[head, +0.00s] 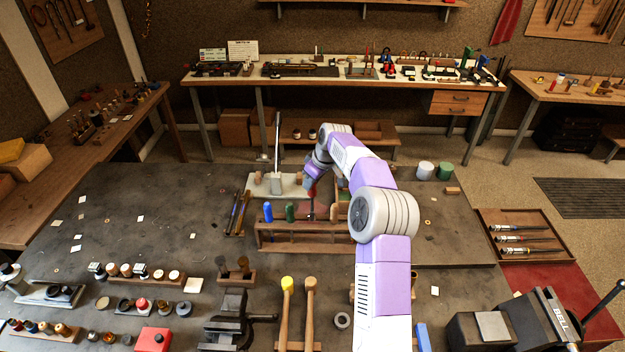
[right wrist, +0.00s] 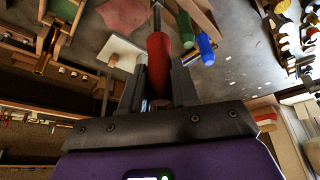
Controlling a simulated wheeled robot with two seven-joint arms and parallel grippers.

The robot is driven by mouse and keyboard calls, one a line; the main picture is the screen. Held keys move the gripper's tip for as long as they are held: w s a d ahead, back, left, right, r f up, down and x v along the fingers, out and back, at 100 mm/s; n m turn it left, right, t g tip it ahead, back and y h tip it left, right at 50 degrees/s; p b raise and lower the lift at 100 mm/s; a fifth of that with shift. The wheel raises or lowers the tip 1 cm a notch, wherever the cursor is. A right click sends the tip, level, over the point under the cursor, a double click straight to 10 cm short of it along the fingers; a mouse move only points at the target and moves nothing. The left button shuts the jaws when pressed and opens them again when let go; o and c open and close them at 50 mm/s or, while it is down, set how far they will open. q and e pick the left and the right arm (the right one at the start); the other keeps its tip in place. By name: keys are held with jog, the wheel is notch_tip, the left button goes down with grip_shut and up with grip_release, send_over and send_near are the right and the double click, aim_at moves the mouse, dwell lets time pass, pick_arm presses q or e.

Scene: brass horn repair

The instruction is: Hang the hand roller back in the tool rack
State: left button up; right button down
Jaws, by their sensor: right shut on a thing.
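The wooden tool rack (head: 290,246) stands near the middle of the bench, with a blue handle (head: 268,211) and a green handle (head: 290,211) upright in it. My right gripper (head: 311,186) is above and behind the rack, shut on a red-handled tool (right wrist: 158,58), which I take to be the hand roller. The red handle also shows just below the gripper in the head view (head: 312,192). The tool's far end is hard to make out. In the right wrist view the blue handle (right wrist: 205,48) and green handle (right wrist: 185,30) are beside the red one, apart from it.
A pale block with an upright lever (head: 277,185) stands behind the rack. Two mallets (head: 287,290) and a vise (head: 230,318) are in front. A wooden tray (head: 515,222) with several tools lies at the right. The bench left of the rack is mostly clear.

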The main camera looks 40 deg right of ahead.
aim_at(313, 210)
jog(key=shift+f+b, duration=1)
jog(key=shift+f, duration=0.65)
jog(key=shift+r+p, duration=0.1)
jog(key=shift+p, duration=0.25)
jog(key=shift+f, duration=0.25)
dwell(0.4)
jog(key=shift+f+b, duration=3.25)
jog(key=shift+f, duration=1.25)
jog(key=c, duration=0.8)
grip_release()
jog(key=shift+f, duration=0.1)
jog(key=v, duration=0.7)
jog(key=shift+s+r, duration=0.1)
jog(key=shift+r, duration=0.25)
